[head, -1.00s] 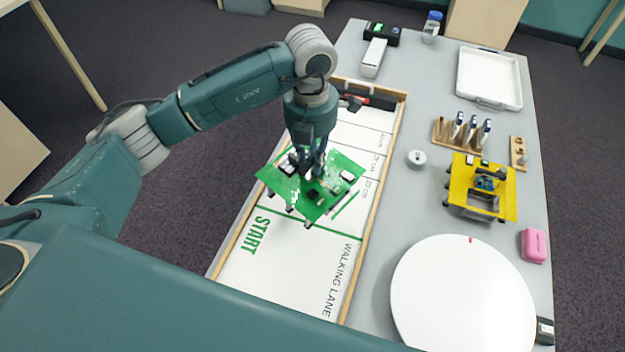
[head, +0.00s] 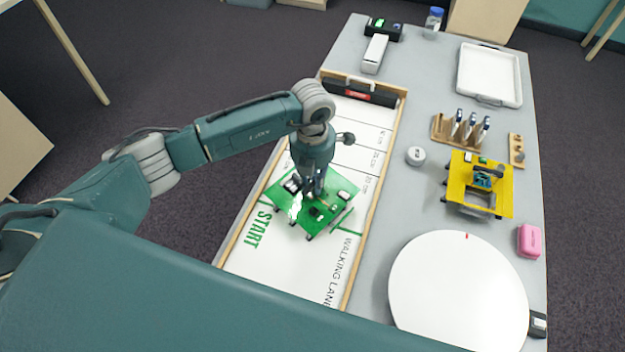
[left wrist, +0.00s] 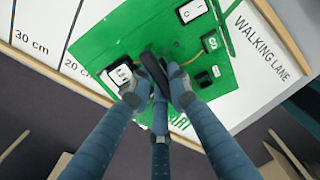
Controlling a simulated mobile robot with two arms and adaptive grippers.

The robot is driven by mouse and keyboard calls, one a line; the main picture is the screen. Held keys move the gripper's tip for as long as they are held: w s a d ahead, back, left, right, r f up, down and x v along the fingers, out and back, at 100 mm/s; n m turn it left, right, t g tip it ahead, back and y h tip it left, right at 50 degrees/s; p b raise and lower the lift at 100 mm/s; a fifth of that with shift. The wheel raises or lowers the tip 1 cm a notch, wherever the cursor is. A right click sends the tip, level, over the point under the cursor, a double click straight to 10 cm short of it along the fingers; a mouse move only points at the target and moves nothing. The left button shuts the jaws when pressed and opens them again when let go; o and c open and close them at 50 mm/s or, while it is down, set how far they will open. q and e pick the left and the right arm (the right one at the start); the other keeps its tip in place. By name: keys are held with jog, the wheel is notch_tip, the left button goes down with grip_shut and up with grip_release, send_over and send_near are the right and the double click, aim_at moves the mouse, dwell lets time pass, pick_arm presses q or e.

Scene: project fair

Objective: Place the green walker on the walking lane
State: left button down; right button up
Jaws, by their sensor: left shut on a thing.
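The green walker (head: 337,212), a flat green board with small parts on top and short dark legs below, is at the walking lane (head: 290,262), by the green START line. It also shows in the left wrist view (left wrist: 117,35). My left gripper (head: 312,194) points down at the middle of the board and is shut on the walker; its fingers also show in the left wrist view (left wrist: 162,72). I cannot tell whether all the legs touch the white lane. The exact grip point is partly hidden by the fingers. My right gripper is not in view.
The lane has a wooden rim (head: 376,190) and a dark block (head: 357,92) at its far end. To the right are a yellow walker (head: 465,160), a white round disc (head: 455,290), a pen holder (head: 445,130), a white tray (head: 490,75) and a pink box (head: 529,241).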

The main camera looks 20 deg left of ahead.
pick_arm(q)
jog(key=shift+f, duration=0.15)
jog(key=c, duration=1.6)
grip_release()
jog(key=shift+c, duration=0.2)
jog(key=shift+r, duration=0.2)
notch_tip(320, 180, up, 12)
jog(key=b, duration=0.3)
jog(key=shift+b, duration=0.3)
